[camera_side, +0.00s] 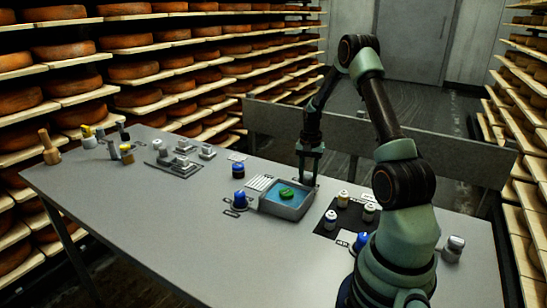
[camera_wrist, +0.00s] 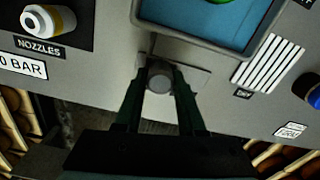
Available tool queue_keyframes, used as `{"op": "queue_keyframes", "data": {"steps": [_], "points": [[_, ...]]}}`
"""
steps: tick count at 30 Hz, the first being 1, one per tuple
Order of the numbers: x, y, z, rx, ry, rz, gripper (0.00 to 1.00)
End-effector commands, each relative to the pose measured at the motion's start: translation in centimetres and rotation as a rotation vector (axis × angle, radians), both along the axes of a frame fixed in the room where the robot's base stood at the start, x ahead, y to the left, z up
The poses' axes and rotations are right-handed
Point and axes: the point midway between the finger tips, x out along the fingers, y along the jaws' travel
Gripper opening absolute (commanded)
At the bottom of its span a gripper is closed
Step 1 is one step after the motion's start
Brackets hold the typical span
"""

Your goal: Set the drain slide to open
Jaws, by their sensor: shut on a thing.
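My gripper (camera_side: 308,178) points down at the back right side of the basin (camera_side: 287,212). In the wrist view, my gripper (camera_wrist: 160,72) has its two dark fingers on either side of a small round grey knob (camera_wrist: 159,84) and is shut on it. The knob sits on a flat grey plate (camera_wrist: 196,78) beside the basin wall, and it looks like the drain slide's handle. The fingers hide part of the plate, and I see no readable open or shut marking on it. The basin holds blue liquid with a green object (camera_side: 287,194) in it.
A ribbed white rack (camera_wrist: 267,63) lies beside the basin. A dark mat (camera_side: 348,218) with several small nozzles is right of the basin.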

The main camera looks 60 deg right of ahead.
Motion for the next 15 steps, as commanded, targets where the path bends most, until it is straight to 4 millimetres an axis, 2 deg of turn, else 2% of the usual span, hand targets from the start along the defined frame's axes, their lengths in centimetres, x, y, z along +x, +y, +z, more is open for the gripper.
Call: {"op": "queue_keyframes", "data": {"steps": [7, 15], "points": [[0.3, 0.0, 0.1, 0.0, 0.0, 0.001, 0.0], [3.7, -0.1, 0.1, -0.002, -0.002, 0.003, 0.0]]}}
